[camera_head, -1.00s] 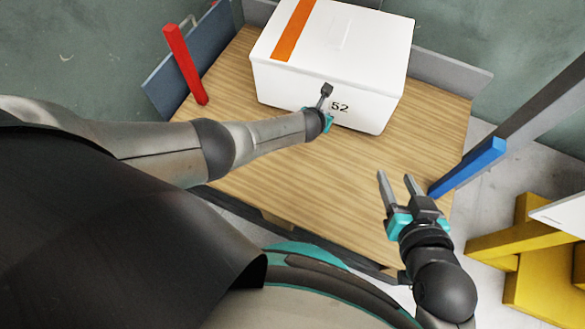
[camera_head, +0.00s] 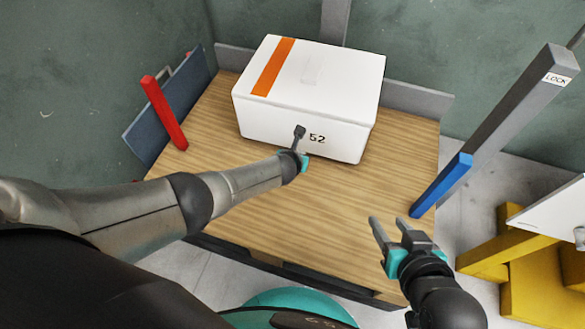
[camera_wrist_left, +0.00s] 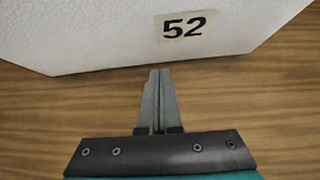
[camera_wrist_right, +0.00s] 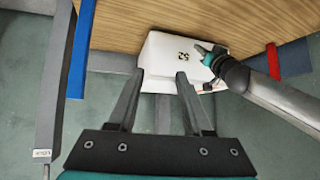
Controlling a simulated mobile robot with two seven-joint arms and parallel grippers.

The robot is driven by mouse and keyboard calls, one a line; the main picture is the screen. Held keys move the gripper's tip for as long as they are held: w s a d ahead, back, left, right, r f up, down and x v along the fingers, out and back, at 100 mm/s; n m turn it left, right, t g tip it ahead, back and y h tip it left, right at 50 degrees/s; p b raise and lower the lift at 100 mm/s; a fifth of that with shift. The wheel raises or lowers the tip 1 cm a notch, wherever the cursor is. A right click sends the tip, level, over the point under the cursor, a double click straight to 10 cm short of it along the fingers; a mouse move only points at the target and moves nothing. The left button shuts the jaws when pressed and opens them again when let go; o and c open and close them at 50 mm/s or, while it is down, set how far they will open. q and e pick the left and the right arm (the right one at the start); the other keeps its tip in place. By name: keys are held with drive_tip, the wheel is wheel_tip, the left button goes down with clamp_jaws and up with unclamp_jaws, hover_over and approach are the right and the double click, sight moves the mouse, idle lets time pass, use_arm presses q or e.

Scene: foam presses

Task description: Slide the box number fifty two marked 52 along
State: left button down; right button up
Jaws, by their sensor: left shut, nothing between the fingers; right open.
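The white box marked 52 (camera_head: 330,85) stands on the wooden table (camera_head: 290,215) towards its back edge, with an orange stripe across its lid. Its 52 label shows in the left wrist view (camera_wrist_left: 185,26), on the face towards me. My left gripper (camera_head: 299,132) is shut and empty, with its tips at the box's front face, just left of the label. I cannot tell whether they touch it. In the left wrist view the fingertips (camera_wrist_left: 160,72) lie just below the box's bottom edge. My right gripper (camera_head: 389,226) is open and empty over the table's front right part.
A red post (camera_head: 165,113) and a blue panel (camera_head: 172,112) stand at the table's left. A blue-ended grey bar (camera_head: 510,120) rises at the right, beside yellow framework (camera_head: 510,258). A low grey rim (camera_head: 420,101) runs along the back. The table's front is clear.

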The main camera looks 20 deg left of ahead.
drive_tip(key=s+d+g+h+p, duration=0.2)
drive_tip(key=s+d+g+p, duration=0.15)
drive_tip(key=s+d, duration=0.2)
use_arm(q)
drive_tip(key=p+v, duration=0.5)
drive_tip(key=v, duration=0.5)
drive_tip(key=shift+s, duration=0.3)
use_arm(e)
wheel_tip(320, 180, down, 12)
drive_tip(key=s+g, duration=0.3)
drive_tip(key=shift+d+f+h, duration=0.25)
drive_tip(key=shift+d+h, duration=0.05)
drive_tip(key=shift+d, duration=0.05)
